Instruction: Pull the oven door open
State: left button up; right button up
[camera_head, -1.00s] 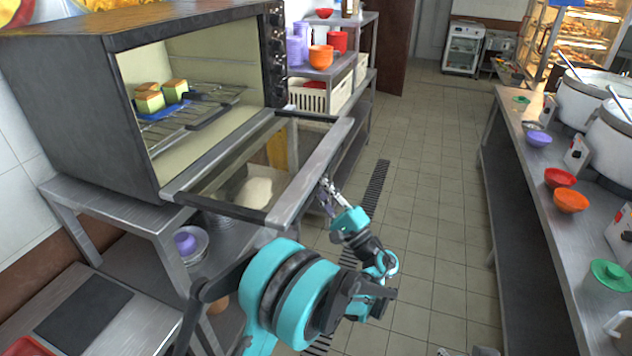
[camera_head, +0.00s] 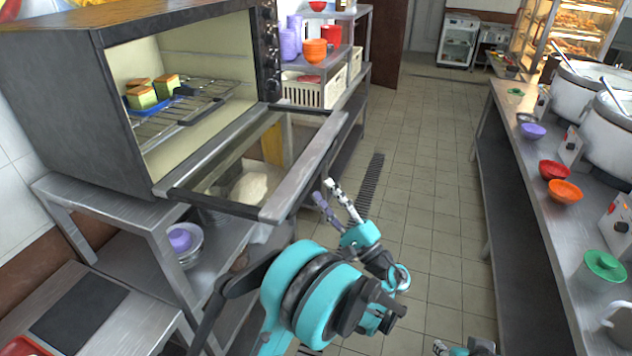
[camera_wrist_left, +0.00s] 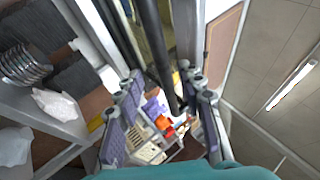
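The dark oven (camera_head: 75,90) stands on a metal table at the left in the head view. Its glass-paned door (camera_head: 225,175) is folded down, close to level, with a light metal outer rail (camera_head: 305,168). My left gripper (camera_head: 326,190) is open just beyond the rail, its two fingers spread, apart from the door and empty. In the left wrist view, the open fingers (camera_wrist_left: 162,90) show with a dark bar (camera_wrist_left: 155,45) running down between them in the picture; depth there is unclear. Only a small piece of my right gripper (camera_head: 460,347) shows at the bottom edge.
Sponge-like cakes (camera_head: 143,95) sit on the oven rack. A shelf with cups and a white basket (camera_head: 312,90) stands behind the oven. A counter with bowls (camera_head: 553,170) and large pots (camera_head: 605,140) lines the right. The tiled floor (camera_head: 425,160) between is clear.

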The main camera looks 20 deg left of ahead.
pick_arm(q)
jog(key=v, duration=0.6)
jog(key=shift+d+f, duration=0.2)
